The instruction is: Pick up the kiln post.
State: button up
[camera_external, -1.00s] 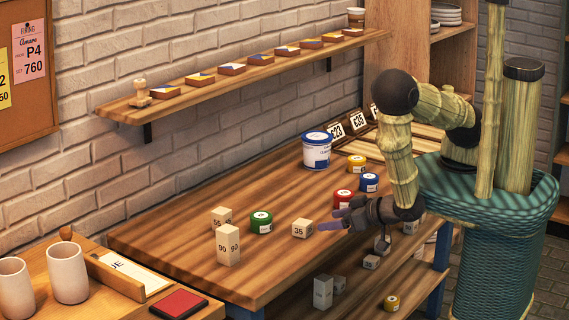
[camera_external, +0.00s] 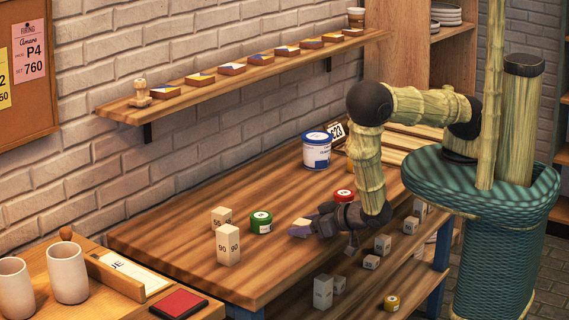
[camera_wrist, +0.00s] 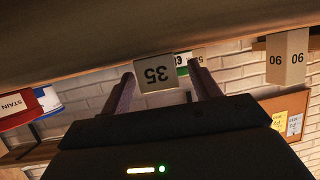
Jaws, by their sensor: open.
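A medium post (camera_external: 221,217) stands behind the tall one.
A green jar (camera_external: 261,222) stands just left of the 35 post. A red jar (camera_external: 344,196) stands behind my gripper, and a white and blue tub (camera_external: 316,152) farther back. More blocks sit on the lower shelf (camera_external: 345,303). The table's left middle (camera_external: 170,225) is clear.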

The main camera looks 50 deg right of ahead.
aim_at(303, 222)
jog(key=shift+w+f, duration=0.2)
jog(key=shift+w, duration=0.3)
jog(key=c, duration=1.1)
notch_tip(303, 222, up, 10)
jog(key=shift+b, duration=0.3)
dwell(0.6)
